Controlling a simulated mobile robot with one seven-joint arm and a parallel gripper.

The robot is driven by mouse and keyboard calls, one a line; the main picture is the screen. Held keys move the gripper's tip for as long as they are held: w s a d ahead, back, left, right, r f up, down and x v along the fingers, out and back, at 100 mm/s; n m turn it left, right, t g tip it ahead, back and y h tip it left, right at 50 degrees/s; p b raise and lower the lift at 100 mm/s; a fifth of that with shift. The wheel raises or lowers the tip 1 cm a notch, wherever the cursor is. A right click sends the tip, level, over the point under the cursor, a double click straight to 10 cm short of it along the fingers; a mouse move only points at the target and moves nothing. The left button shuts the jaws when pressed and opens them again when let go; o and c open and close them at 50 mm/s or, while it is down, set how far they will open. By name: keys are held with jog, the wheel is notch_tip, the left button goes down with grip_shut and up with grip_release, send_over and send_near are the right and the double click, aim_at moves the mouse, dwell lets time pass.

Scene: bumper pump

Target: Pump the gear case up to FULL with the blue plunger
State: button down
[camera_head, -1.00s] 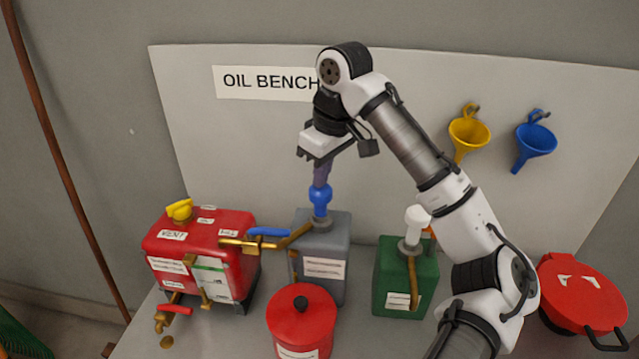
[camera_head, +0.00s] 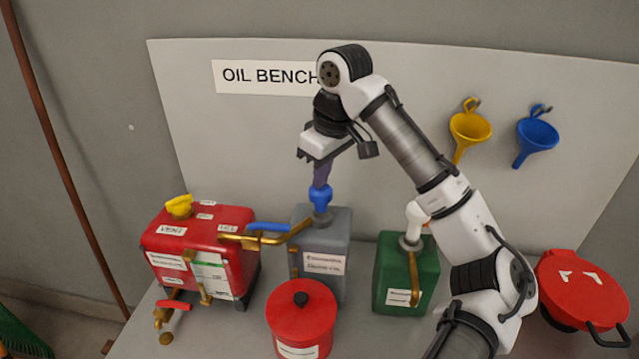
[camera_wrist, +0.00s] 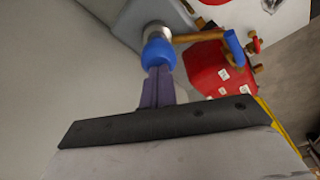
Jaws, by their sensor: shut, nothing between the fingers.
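The blue plunger (camera_head: 321,197) stands upright on top of the grey oil can (camera_head: 336,246), its knob a little above the can's collar. My gripper (camera_head: 321,178) points down over it with its fingers together and empty. The fingertips appear to touch the knob's top; the wrist view shows them (camera_wrist: 158,88) against the blue knob (camera_wrist: 158,55). The red gear case (camera_head: 198,242) stands to the left, with VENT and FILL labels and a yellow cap (camera_head: 179,206). A brass spout with a blue lever (camera_head: 269,227) runs from the can to the case. The case's level is too small to read.
A lidded red pot (camera_head: 302,322) stands in front of the grey can. A green can (camera_head: 418,271) with a white plunger stands to its right. A red lidded pan (camera_head: 582,290) is at the far right. Yellow (camera_head: 469,130) and blue (camera_head: 537,136) funnels hang on the back panel.

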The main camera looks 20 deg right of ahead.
jog(key=shift+s+b+x, duration=0.2)
jog(key=shift+b+x, duration=0.2)
jog(key=shift+x, duration=0.75)
jog(key=shift+d, duration=0.2)
jog(key=shift+r, duration=0.1)
jog(key=shift+p+v, duration=1.05)
jog(key=shift+w+a+r, duration=0.15)
jog(key=shift+w+r, duration=0.05)
jog(key=shift+r, duration=0.75)
